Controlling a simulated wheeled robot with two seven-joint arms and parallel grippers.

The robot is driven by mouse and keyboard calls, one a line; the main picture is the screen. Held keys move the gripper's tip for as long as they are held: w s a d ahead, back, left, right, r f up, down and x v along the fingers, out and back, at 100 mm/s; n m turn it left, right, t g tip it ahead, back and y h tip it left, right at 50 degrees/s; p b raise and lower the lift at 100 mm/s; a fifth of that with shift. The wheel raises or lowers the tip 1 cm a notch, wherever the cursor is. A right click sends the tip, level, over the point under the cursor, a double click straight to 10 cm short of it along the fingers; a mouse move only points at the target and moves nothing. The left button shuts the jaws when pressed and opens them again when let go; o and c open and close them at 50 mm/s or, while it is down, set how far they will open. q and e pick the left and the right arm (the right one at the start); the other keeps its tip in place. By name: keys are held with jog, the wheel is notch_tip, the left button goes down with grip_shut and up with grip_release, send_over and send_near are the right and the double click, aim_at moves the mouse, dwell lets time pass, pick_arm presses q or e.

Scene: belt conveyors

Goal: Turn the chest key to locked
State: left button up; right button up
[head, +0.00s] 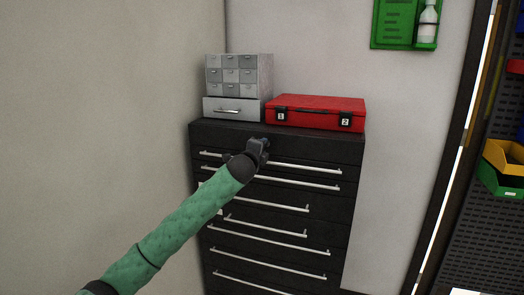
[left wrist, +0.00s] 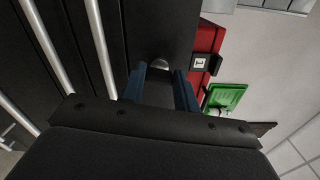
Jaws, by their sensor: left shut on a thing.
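A black drawer chest (head: 280,134) with long silver handles stands against the wall in the head view. My left gripper (head: 263,142) is at the upper front of the chest, just below its top edge. In the left wrist view its two blue fingers (left wrist: 160,90) are shut on a small rounded silver piece, the chest key (left wrist: 160,65), at the chest's front face. The key's turn angle cannot be made out, and in the head view the gripper hides it. My right gripper is in neither view.
A red case (head: 316,112) with latches marked 1 and 2 and a grey small-drawer cabinet (head: 238,75) stand on the chest. A green wall station (head: 395,22) hangs above. Yellow and green bins (head: 503,158) are at the far right.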

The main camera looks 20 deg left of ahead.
pick_arm(q)
jog(key=shift+f+n, duration=0.1)
jog(key=shift+n, duration=1)
jog(key=o, duration=1)
jog(key=shift+a, duration=0.1)
jog(key=s+b, duration=0.3)
jog(key=s, duration=0.4)
jog(key=shift+s+a, duration=0.1)
jog(key=shift+s, duration=0.3)
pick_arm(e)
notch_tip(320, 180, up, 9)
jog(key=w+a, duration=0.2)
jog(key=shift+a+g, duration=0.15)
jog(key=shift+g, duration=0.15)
